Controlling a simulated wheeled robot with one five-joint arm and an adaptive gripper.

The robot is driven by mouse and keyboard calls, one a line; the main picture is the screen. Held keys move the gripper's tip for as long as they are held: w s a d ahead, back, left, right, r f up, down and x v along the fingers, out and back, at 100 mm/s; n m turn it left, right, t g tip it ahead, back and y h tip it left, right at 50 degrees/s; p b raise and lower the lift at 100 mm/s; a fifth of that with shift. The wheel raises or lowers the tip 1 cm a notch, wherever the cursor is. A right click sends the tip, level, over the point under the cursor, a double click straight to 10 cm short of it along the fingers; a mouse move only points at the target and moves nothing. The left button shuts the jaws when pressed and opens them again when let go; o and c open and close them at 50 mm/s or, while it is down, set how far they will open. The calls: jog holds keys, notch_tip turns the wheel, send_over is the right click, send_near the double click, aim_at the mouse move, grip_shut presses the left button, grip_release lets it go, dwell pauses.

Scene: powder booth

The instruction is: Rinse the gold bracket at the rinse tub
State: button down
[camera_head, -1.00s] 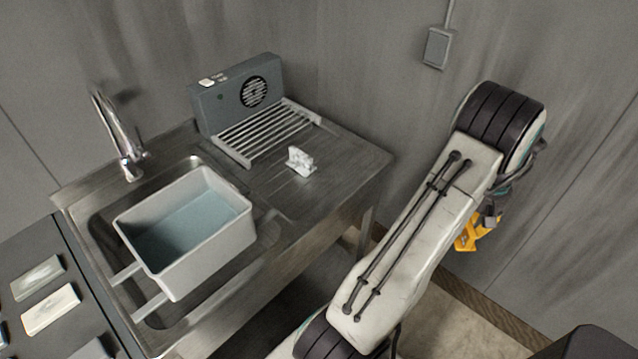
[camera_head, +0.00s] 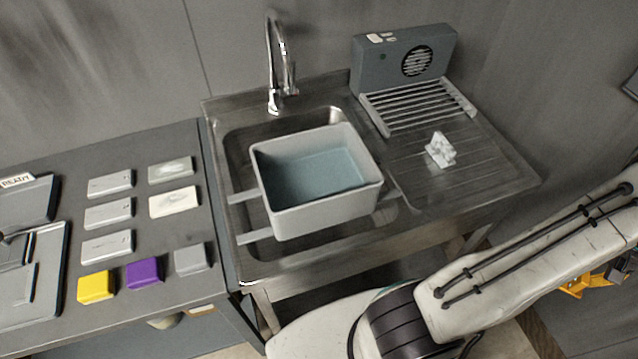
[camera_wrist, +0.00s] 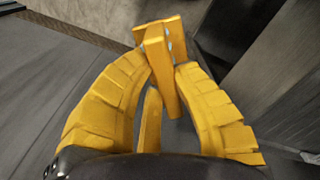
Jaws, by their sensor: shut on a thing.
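The gold bracket (camera_wrist: 160,62) shows in the wrist view, upright between the yellow fingers of my gripper (camera_wrist: 162,75), which is shut on it. In the head view my gripper (camera_head: 592,282) is at the right edge, mostly cut off behind my arm; the bracket cannot be made out there. The rinse tub (camera_head: 328,212) is a pale grey box with bluish water, resting on rails over the metal sink basin. My gripper is well to the right of the tub and apart from it.
A white bracket (camera_head: 440,150) sits on the drainboard, before a grey fan unit (camera_head: 404,62) with a rack (camera_head: 418,107). A tap (camera_head: 277,70) stands behind the tub. The left bench (camera_head: 150,283) holds several pads, yellow and purple blocks (camera_head: 145,273).

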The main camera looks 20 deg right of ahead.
jog(key=shift+r, duration=0.1)
jog(key=shift+r+p, duration=2)
jog(key=shift+r, duration=0.95)
jog(key=shift+r+p, duration=0.4)
jog(key=shift+r, duration=3.9)
jog(key=shift+r, duration=0.1)
jog(key=shift+r, duration=1.9)
